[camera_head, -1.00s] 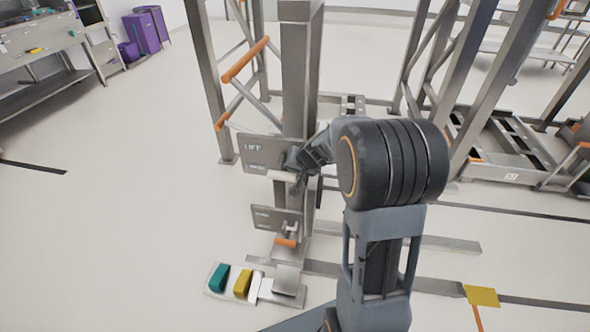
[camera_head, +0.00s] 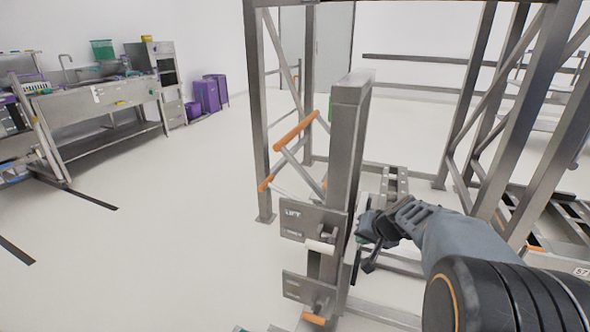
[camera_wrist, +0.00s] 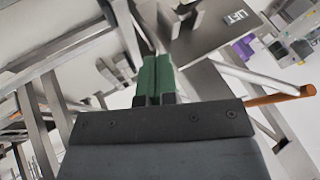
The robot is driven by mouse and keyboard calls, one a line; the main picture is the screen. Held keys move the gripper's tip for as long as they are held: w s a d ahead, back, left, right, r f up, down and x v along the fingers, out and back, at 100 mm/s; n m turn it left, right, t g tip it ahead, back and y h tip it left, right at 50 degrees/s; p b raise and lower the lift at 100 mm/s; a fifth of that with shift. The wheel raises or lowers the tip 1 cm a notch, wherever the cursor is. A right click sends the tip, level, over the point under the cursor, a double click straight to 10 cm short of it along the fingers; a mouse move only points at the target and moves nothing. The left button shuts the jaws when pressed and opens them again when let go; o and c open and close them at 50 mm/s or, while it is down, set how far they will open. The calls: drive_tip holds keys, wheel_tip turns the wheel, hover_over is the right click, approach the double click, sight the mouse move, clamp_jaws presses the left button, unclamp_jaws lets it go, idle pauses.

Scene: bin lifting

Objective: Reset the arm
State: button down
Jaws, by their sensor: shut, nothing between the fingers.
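My gripper (camera_wrist: 155,82) shows in the wrist view as two green fingertips pressed together, with nothing between them. In the head view my gripper (camera_head: 364,238) is at the right side of the grey lift column (camera_head: 346,150), beside the plate marked LIFT (camera_head: 312,222). The LIFT plate also shows in the wrist view (camera_wrist: 205,35), tilted, above and right of the fingers. I cannot tell from the head view how wide the gap to the column is. My arm reaches in from the lower right.
A second plate (camera_head: 308,290) with an orange-tipped handle (camera_head: 314,319) sits lower on the column. Orange bars (camera_head: 296,130) stick out at the column's left. A metal frame (camera_head: 258,120) stands behind. A steel sink bench (camera_head: 95,103) is far left.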

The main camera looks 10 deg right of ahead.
drive_tip(key=s+a+r+g+p, duration=0.4)
drive_tip(key=s+p, duration=0.3)
drive_tip(key=s, duration=0.2)
drive_tip(key=s+a+r+n+h+p, duration=0.1)
drive_tip(key=s+a+r+n+p, duration=0.1)
drive_tip(key=r+p, duration=0.5)
drive_tip(key=s+a+r+n+h+p, duration=0.1)
drive_tip(key=s+a+r+n+p, duration=0.2)
drive_tip(key=r, duration=0.7)
drive_tip(key=s+a+p, duration=0.2)
drive_tip(key=p, duration=0.2)
drive_tip(key=shift+a+r+t+h, duration=0.15)
drive_tip(key=shift+a+t+h, duration=0.05)
drive_tip(key=shift+t+h, duration=0.1)
